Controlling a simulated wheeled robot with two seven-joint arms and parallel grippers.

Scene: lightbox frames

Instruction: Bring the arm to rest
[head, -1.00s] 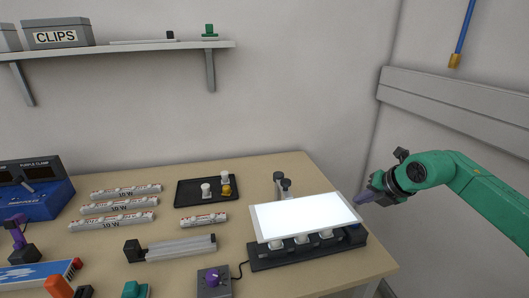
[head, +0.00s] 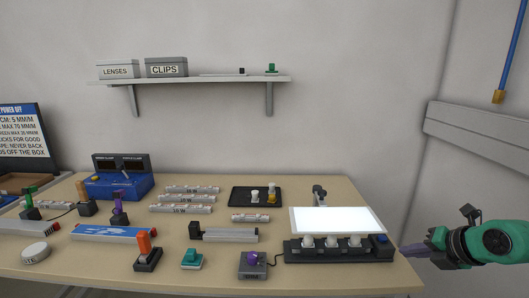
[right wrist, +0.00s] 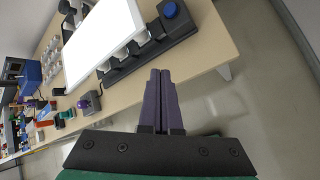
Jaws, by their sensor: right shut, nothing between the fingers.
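My right arm is green and comes in from the right edge of the head view. Its gripper (head: 412,248) has dark purple fingers and is beside the table's right end, past the lit panel. In the right wrist view the gripper (right wrist: 160,75) has its two fingers together with nothing between them. They point toward the table's edge, with floor visible below. My left gripper does not show in either view.
A glowing white panel (head: 337,220) stands over a black base (head: 340,255) near the right end of the table (head: 330,281). A blue button (right wrist: 169,10) sits on the base's end. A shelf (head: 200,80) is on the wall. Floor right of the table is clear.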

